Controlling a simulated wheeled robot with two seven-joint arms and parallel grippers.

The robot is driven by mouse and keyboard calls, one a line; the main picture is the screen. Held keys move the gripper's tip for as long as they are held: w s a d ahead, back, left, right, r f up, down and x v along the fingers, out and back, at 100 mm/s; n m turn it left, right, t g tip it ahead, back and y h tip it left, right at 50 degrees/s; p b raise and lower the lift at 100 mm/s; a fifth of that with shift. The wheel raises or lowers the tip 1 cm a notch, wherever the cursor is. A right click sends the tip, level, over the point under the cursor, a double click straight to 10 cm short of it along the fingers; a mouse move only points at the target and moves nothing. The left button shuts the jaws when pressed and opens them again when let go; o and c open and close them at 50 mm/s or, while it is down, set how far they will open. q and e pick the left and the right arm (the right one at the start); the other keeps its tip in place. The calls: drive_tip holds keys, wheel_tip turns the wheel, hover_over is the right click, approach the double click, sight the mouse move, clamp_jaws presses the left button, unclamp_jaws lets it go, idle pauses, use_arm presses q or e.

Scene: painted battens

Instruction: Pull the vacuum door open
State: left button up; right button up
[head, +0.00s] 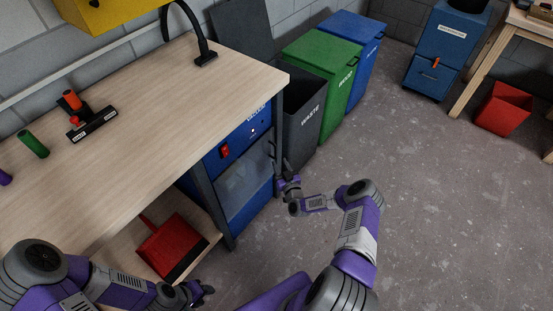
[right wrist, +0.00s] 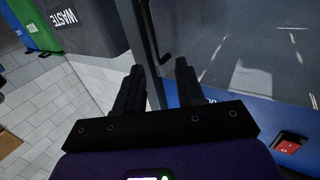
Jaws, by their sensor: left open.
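The vacuum door (head: 243,180) is a blue panel with a clear window under the workbench, and it looks shut. Its window also fills the upper right of the right wrist view (right wrist: 245,50). A dark bar handle (right wrist: 160,45) runs along the door's edge; in the head view the handle (head: 272,152) is at the door's right side. My right gripper (head: 285,178) is beside the handle's lower part. Its fingers are apart, with the handle showing beyond and between the tips; contact cannot be told. My left gripper (head: 204,291) is open and empty, low near the red dustpan.
The workbench top (head: 150,120) is above the door. A grey waste bin (head: 302,120) stands close to the handle side, with green (head: 322,65) and blue (head: 355,40) bins behind. A red dustpan (head: 172,245) lies on the lower shelf. The floor (head: 440,200) to the right is clear.

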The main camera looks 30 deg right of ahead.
drive_tip(key=w+d+b, duration=0.2)
drive_tip(key=w+b, duration=0.1)
drive_tip(key=w, duration=0.4)
drive_tip(key=shift+w, duration=0.15)
drive_tip(key=shift+d, duration=0.1)
clamp_jaws()
